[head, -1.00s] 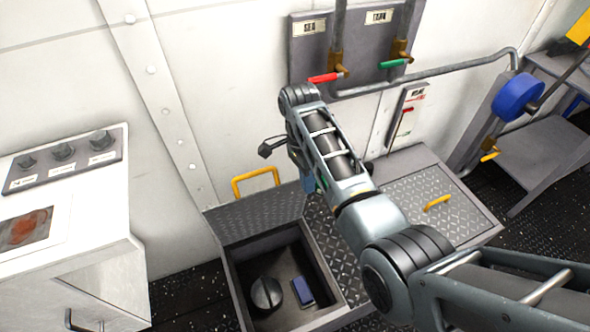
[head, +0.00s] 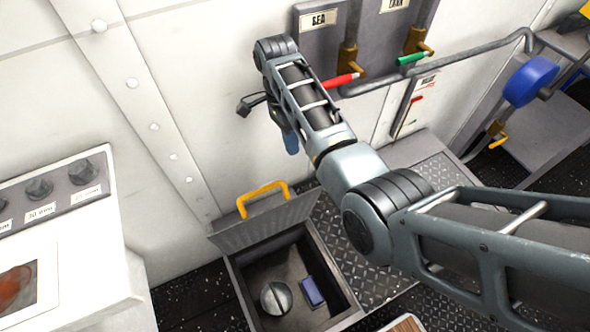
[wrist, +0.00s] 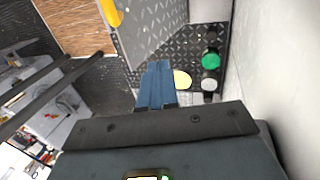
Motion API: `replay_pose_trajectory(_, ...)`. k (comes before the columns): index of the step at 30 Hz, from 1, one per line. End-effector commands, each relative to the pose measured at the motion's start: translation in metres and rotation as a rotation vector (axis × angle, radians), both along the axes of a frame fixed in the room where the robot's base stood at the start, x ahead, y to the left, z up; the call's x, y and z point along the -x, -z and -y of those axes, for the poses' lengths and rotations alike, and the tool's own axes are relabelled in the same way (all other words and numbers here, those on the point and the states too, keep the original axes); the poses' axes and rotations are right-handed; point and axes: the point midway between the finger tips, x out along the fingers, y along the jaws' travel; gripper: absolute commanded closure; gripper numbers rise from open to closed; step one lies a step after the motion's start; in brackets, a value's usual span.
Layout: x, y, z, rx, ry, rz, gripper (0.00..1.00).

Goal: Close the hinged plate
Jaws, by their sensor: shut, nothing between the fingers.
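The hinged plate (head: 268,224), dark grey with a yellow handle (head: 262,194), stands raised at the wall side of an open floor box (head: 238,290). In the wrist view a grey panel (wrist: 165,28), with a yellow piece at its upper left, looks like the same plate. My gripper (head: 291,144) hangs above and to the right of the plate, close to the wall, apart from the handle. In the wrist view its blue fingers (wrist: 156,82) are together with nothing between them. My arm hides part of the deck to the right of the box.
Inside the box are a round grey knob (head: 276,297) and a blue block (head: 312,291). A red valve lever (head: 341,80) and a green one (head: 412,58) are on the wall behind my arm. A white cabinet (head: 80,270) stands at left.

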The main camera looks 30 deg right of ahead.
Motion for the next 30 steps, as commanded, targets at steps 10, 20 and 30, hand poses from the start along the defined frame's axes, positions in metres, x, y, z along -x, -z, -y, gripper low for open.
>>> replay_pose_trajectory(10,0.005,0.020,0.000,0.001,0.003,-0.003,1.00)
replay_pose_trajectory(20,0.025,0.074,0.000,0.000,0.002,-0.006,1.00)
replay_pose_trajectory(30,0.059,0.098,0.000,0.002,0.002,-0.003,1.00)
